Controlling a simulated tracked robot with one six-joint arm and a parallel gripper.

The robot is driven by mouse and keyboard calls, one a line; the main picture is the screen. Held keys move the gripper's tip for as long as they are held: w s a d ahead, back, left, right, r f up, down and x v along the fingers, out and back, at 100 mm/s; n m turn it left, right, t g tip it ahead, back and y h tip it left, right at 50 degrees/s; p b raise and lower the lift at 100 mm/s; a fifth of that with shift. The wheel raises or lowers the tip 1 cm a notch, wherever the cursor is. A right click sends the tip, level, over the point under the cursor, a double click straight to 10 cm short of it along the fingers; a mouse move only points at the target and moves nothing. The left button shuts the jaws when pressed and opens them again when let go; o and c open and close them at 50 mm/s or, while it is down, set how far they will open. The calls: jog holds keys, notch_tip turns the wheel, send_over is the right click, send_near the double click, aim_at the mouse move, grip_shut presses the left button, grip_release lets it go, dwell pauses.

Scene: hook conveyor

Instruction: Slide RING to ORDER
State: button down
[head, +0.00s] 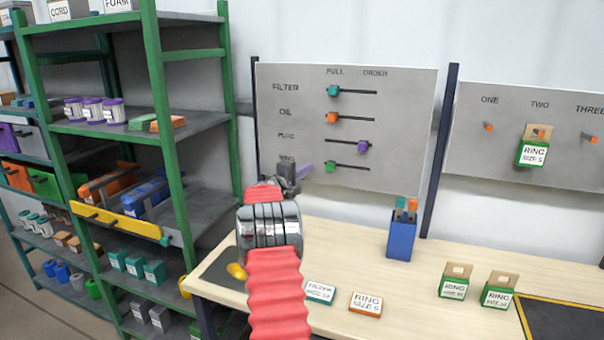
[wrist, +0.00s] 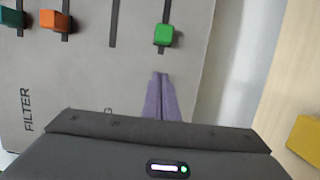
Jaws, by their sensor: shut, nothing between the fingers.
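The slider board (head: 405,105) has four labelled rows under FULL and ORDER. The bottom row's green knob (head: 331,166) is at the FULL end; its slot runs right toward ORDER. That row's label is mostly hidden behind my wrist; the part that shows fits RING. The wrist view shows the green knob (wrist: 163,35) just beyond my fingertips. My gripper (head: 308,167) is shut and empty, a little left of the green knob in the head view; it also shows in the wrist view (wrist: 160,76). A gap shows between the fingertips and the knob.
The teal (head: 333,91) and orange (head: 331,117) knobs are at FULL; the purple knob (head: 363,146) is toward ORDER. A blue holder (head: 401,238) stands on the wooden bench (head: 345,245). RING boxes stand at right. A green-framed shelf (head: 180,120) is at left.

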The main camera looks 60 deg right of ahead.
jog(key=shift+s+d, duration=0.2)
jog(key=shift+s, duration=0.45)
jog(key=shift+s+d, duration=0.2)
jog(key=shift+s, duration=0.5)
jog(key=shift+s+d, duration=0.2)
jog(key=shift+s, duration=0.45)
jog(key=shift+s, duration=0.1)
jog(key=s+d, duration=0.1)
jog(key=s, duration=1)
jog(key=shift+s+d, duration=0.2)
jog(key=shift+d, duration=0.2)
jog(key=shift+w, duration=0.1)
